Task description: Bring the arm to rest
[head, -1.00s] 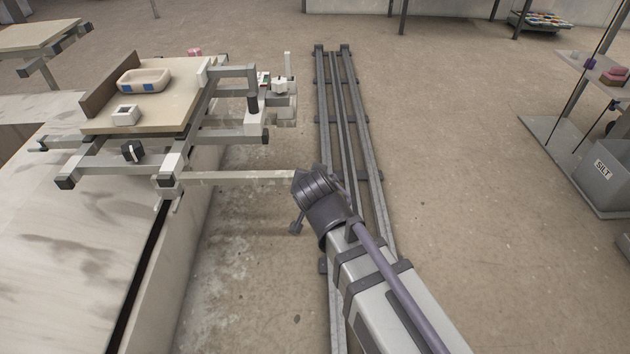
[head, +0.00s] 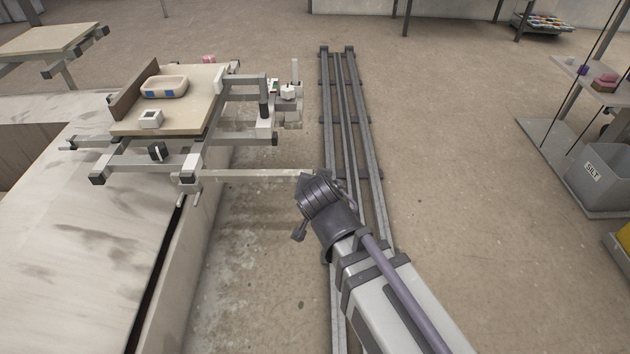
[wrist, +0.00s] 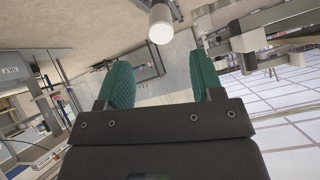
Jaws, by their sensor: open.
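My gripper (wrist: 161,88) shows in the wrist view with two green textured fingers spread apart. Nothing is between the fingers, and the view past them is tilted. In the head view my arm reaches from the lower right over the floor rails (head: 352,130). Its dark wrist end stands to the right of the carousel's frame. I cannot make out the gripper fingers in the head view.
A carousel board (head: 190,121) at the left carries a tan tray (head: 164,92) with blue marks and a small white block (head: 151,119). Metal bars stick out toward my arm. A grey SILT bin (head: 603,180) stands at the right. Open floor lies between.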

